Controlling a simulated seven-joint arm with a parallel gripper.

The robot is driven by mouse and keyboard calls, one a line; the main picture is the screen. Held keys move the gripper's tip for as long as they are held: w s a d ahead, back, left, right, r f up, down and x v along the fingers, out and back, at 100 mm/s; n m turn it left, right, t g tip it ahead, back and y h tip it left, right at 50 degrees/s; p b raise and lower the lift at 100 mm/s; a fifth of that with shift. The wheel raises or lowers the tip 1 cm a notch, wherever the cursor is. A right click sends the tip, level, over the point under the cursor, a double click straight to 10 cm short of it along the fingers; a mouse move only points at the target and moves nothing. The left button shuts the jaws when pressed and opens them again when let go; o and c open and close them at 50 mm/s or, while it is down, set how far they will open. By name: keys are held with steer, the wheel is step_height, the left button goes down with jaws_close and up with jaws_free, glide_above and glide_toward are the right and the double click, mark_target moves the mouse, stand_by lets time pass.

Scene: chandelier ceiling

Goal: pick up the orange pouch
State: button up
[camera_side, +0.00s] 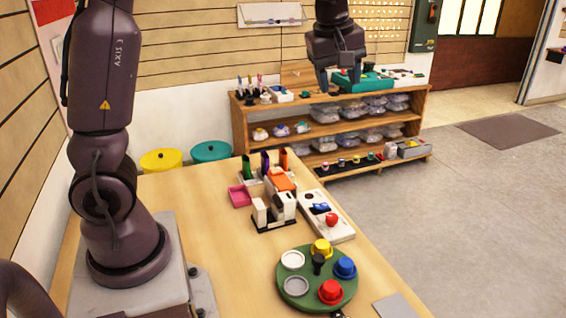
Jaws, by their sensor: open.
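An orange, flat-looking item (283,181), which looks like the orange pouch, lies among a cluster of small things on the wooden table. It is small in the picture and its edges are partly hidden by white pieces in front of it. My gripper (340,84) is at the top of the view, high above the table, with its fingers pointing down. It is open and empty, well apart from the orange item. In the picture it overlaps the shelf behind.
White and black holders (273,211) and a pink tray (240,196) stand close to the orange item. A white board (327,216) lies to its right. A round green tray (316,290) with coloured knobs is nearer the camera. Bare table (215,255) lies left.

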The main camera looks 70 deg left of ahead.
steer(key=w+a+f+n+g+y, duration=0.1)
steer(key=w+a+f+y, duration=0.15)
steer(key=a+f, duration=0.7)
steer(key=n+g, duration=0.1)
steer(key=g, duration=0.1)
glide_toward(284, 152)
steer(key=shift+y, duration=0.25)
steer(key=shift+d+x, duration=0.15)
steer(key=shift+x, duration=2)
steer(key=shift+d+x, duration=0.1)
steer(key=shift+x, duration=2)
steer(key=shift+f, duration=0.1)
steer(key=shift+c, duration=0.4)
jaws_close()
